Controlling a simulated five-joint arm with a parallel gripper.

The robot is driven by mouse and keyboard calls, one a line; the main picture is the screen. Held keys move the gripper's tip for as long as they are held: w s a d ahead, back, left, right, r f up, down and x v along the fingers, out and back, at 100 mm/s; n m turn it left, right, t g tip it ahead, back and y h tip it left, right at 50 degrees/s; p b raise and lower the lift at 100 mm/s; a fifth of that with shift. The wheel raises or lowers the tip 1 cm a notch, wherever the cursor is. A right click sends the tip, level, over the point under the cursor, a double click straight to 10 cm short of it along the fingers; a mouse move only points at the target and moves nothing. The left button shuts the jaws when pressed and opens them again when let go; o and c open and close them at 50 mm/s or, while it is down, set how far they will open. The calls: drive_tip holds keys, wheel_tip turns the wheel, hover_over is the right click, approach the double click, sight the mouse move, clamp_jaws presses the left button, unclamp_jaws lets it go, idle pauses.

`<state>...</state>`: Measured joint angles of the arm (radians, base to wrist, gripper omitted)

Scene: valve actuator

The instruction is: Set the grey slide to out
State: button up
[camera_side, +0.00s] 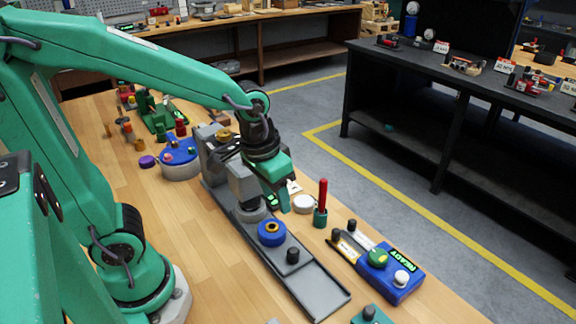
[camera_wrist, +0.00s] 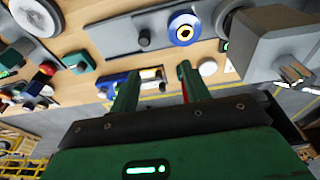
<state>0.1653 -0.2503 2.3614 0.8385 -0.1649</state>
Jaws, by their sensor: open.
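A long grey track (camera_side: 325,290) runs along the wooden bench, with a grey slide plate (camera_side: 278,250) on it. The plate bears a black knob (camera_side: 292,255); a blue ring with a yellow centre (camera_side: 271,232) sits behind it. Bare track shows at the near end. In the wrist view the grey slide plate (camera_wrist: 115,36), black knob (camera_wrist: 144,38) and blue ring (camera_wrist: 184,28) lie beyond the fingers. My gripper (camera_side: 280,200) is open above the bench, right of the track and apart from the knob. Its fingers (camera_wrist: 158,88) show nothing held between them.
A red stick in a green holder (camera_side: 321,205) and a white disc (camera_side: 303,204) stand close to my gripper. A blue panel reading READY (camera_side: 398,280) is right of the track. A grey block (camera_side: 212,150) stands at the track's far end. Bare bench lies left of the track.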

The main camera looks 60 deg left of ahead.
drive_tip(key=g, duration=0.2)
hover_over(294, 250)
wheel_tip(294, 250, down, 7)
drive_tip(key=shift+r, duration=0.1)
drive_tip(key=shift+f, duration=0.25)
drive_tip(key=shift+f, duration=3.7)
clamp_jaws()
